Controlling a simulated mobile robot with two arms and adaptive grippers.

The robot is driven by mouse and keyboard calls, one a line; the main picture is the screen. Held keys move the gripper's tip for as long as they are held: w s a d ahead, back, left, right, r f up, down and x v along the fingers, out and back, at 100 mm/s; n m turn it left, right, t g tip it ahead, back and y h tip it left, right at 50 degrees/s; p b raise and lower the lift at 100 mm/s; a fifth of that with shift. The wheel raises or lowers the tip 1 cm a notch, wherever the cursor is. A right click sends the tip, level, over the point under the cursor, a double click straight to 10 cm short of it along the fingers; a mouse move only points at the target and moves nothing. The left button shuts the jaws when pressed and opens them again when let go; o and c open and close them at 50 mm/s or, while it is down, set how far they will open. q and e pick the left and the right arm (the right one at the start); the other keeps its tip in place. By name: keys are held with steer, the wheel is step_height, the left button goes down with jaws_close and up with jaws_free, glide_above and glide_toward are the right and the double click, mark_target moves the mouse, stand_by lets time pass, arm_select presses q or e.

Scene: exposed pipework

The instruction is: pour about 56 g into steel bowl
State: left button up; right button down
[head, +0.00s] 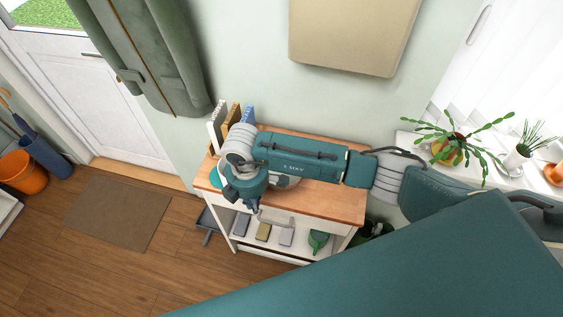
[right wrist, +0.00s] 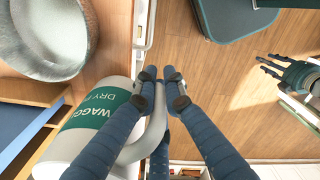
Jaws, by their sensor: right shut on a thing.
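My right gripper (head: 254,205) hangs over the front left of the wooden-topped trolley in the head view. In the right wrist view its fingers (right wrist: 162,88) are closed on the handle of a white container (right wrist: 118,90) with a teal label reading "WAGG… DRY". The steel bowl (right wrist: 48,40) is at the upper left there, beside the container; its inside is only partly in view. In the head view the bowl (head: 288,182) shows partly under my right arm. The container's mouth and tilt cannot be made out. My left gripper (right wrist: 284,72) is empty with fingers spread, away to the right.
Books (head: 232,118) stand at the trolley's back left corner. The trolley top (head: 343,203) is bare at the right. Its lower shelf holds several small boxes and a green watering can (head: 318,241). Potted plants (head: 452,148) line the windowsill. Open floor lies left, with a mat (head: 118,212).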

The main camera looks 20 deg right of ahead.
steer(key=shift+f+m, duration=0.1)
steer(key=shift+m, duration=0.2)
steer(key=shift+d, duration=0.1)
steer(key=shift+s+f+y, duration=0.1)
steer(key=shift+f+y, duration=0.05)
steer(key=shift+y, duration=0.25)
steer(key=w+d+r+g+y+b, duration=0.1)
steer(key=d+r+g+y+b, duration=0.2)
steer(key=y+b, duration=1.3)
steer(key=shift+d+r+y+b, duration=0.4)
steer(key=shift+r+b, duration=0.65)
steer(key=shift+b, duration=3.15)
